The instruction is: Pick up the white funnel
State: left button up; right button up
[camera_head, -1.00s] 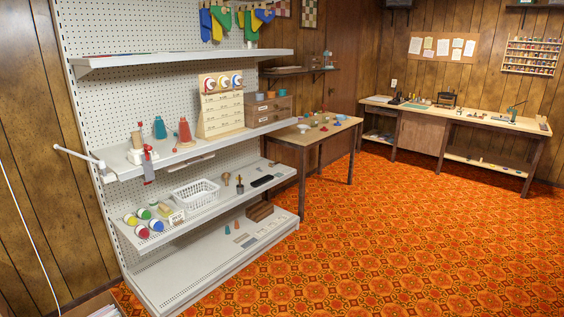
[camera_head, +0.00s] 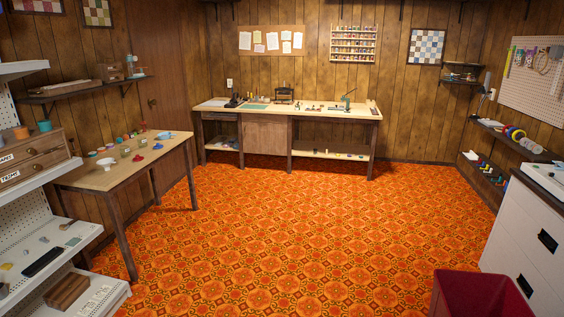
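A small white object (camera_head: 106,163), which looks like the white funnel, sits on the wooden table (camera_head: 95,180) at the left. It is too small to make out its exact shape or which way up it is. Several small items stand near it, among them a light blue piece (camera_head: 164,137) at the table's far right corner, a red piece (camera_head: 158,146) and a blue piece (camera_head: 139,157). Neither of my grippers is in view.
Metal shelving (camera_head: 40,182) with a wooden drawer box (camera_head: 30,155) stands at the near left. A long workbench (camera_head: 270,142) runs along the back wall. A red bin (camera_head: 470,294) and white drawers (camera_head: 530,240) are at the right. The patterned floor between is clear.

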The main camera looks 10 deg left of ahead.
aim_at(108, 166)
jog(key=i, duration=1.8)
